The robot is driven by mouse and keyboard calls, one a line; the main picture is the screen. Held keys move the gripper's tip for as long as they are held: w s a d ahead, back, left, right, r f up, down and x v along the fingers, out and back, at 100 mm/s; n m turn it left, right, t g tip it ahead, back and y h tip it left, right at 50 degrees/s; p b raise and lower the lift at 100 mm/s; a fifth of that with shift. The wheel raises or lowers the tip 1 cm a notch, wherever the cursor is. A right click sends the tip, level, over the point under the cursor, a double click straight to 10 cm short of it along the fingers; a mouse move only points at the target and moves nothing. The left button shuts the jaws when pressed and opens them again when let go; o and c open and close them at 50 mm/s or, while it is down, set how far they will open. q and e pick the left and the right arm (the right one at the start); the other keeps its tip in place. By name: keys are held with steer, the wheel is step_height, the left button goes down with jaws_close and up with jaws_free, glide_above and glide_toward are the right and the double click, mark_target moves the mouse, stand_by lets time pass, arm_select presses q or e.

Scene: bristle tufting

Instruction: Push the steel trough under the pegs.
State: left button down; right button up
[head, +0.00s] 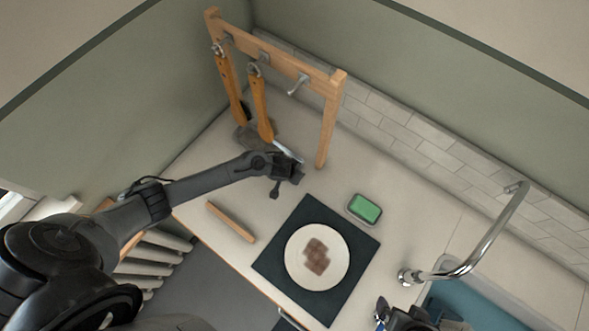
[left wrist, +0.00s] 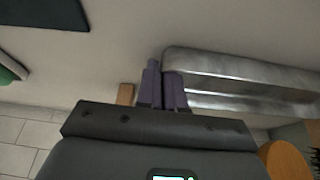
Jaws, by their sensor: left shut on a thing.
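The steel trough (left wrist: 240,75) is a long shiny metal tray on the counter in the left wrist view. The wooden rack (head: 285,62) carries several metal pegs (head: 297,84). Two wooden-handled brushes (head: 229,85) (head: 260,105) hang from it. My right gripper (head: 396,317) is at the bottom edge, mostly cut off.
A white plate with a brown piece (head: 317,257) sits on a dark mat (head: 274,257). A green sponge in a small tray (head: 364,209) is beside it. A wooden bar (head: 230,221) lies near the counter edge. A faucet (head: 490,235) and sink are at right.

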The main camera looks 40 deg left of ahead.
arm_select(q)
steer(key=c, duration=1.2)
jaws_free()
steer(key=shift+s+r, duration=0.15)
steer(key=shift+r, duration=0.25)
steer(key=p+v, duration=0.3)
steer(key=v, duration=0.7)
